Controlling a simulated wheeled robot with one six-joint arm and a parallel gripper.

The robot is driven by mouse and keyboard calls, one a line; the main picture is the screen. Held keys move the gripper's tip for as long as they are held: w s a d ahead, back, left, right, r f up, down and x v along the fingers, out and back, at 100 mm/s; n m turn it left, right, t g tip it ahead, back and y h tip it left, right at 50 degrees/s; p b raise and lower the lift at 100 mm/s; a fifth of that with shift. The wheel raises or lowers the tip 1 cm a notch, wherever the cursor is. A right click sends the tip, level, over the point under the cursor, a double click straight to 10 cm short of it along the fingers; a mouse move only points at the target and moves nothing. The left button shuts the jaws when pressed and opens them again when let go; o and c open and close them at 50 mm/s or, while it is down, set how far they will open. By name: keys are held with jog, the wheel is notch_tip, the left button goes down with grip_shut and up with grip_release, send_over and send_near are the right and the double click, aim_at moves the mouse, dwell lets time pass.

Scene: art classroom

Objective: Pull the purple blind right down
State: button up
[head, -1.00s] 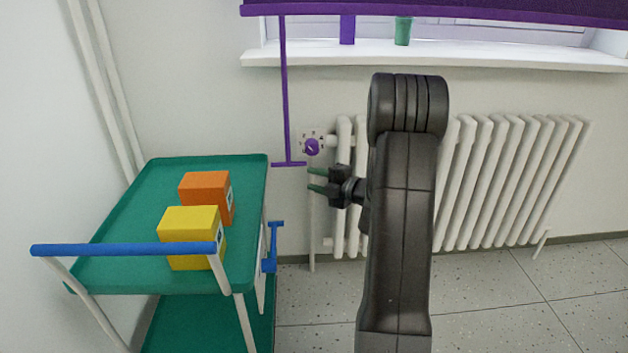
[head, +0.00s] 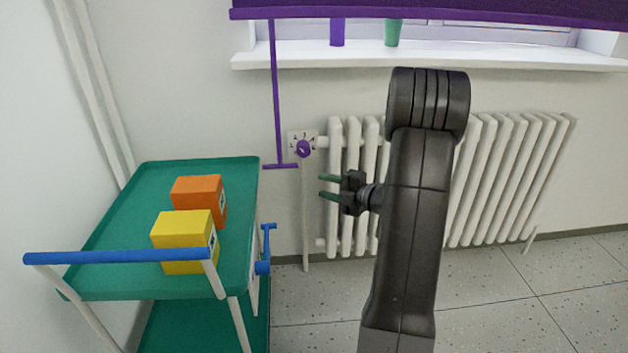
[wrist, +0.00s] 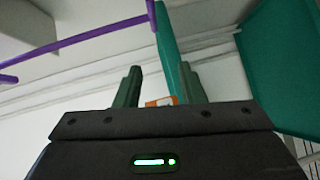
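The purple blind (head: 430,12) shows only its lower part at the top right of the head view, across the window. A thin purple rod (head: 275,95) hangs from its left end and ends in a short crossbar handle (head: 281,166). My gripper (head: 322,187) points left, to the right of the handle and slightly lower in the picture. Its green fingers are apart with nothing held, and they do not touch the handle. In the wrist view, the purple rod (wrist: 90,36) and its crossbar show beyond my gripper (wrist: 160,78).
A green trolley (head: 120,205) with a blue handle stands at the left, carrying an orange box (head: 199,198) and a yellow box (head: 183,238). A windowsill (head: 450,55) juts out above.

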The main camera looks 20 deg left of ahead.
jog(key=p+v, duration=0.1)
jog(key=v, duration=0.6)
jog(key=shift+d, duration=0.1)
